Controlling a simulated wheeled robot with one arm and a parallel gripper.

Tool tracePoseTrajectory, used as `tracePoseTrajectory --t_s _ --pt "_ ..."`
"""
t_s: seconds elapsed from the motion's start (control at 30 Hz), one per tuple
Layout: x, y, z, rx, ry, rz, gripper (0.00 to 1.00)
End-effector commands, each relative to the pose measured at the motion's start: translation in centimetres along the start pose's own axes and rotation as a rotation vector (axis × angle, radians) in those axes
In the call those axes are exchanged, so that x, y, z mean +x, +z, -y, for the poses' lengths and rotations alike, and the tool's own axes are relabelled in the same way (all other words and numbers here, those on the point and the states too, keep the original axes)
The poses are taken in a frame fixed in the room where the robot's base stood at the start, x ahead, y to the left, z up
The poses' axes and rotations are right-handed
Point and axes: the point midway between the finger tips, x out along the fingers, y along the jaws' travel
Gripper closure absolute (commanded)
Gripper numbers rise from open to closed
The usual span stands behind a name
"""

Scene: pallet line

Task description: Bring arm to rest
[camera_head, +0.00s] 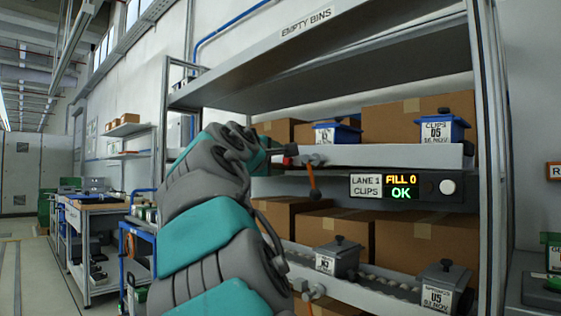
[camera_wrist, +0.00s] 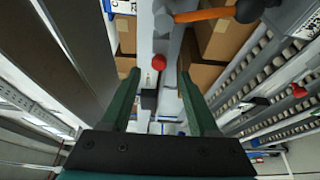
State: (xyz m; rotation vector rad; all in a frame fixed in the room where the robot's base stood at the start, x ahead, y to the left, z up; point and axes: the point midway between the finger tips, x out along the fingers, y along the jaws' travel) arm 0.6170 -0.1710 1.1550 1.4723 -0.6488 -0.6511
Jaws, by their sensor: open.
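My arm rises through the middle of the head view, grey and teal, in front of the shelf rack. My gripper shows in the wrist view (camera_wrist: 160,98) with its two green fingers spread apart and nothing between them. Past the fingers, the wrist view shows the rack's shelf edge and a red knob (camera_wrist: 159,62).
The rack holds blue bins (camera_head: 443,127) labelled clips, grey bins (camera_head: 438,287) below and cardboard boxes (camera_head: 425,243). A lane display (camera_head: 402,187) reads "FILL 0 OK". An orange-handled lever (camera_head: 312,180) hangs near my arm.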

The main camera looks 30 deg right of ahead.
Motion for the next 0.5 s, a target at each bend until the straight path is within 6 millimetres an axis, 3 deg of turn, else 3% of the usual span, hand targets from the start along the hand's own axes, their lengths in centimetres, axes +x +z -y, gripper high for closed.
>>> tracePoseTrajectory --t_s 0.37,0.5 --pt "0.02 -0.03 -0.02 0.000 0.000 -0.001 0.39" --pt "0.04 0.34 0.97 0.012 -0.027 0.004 0.39"
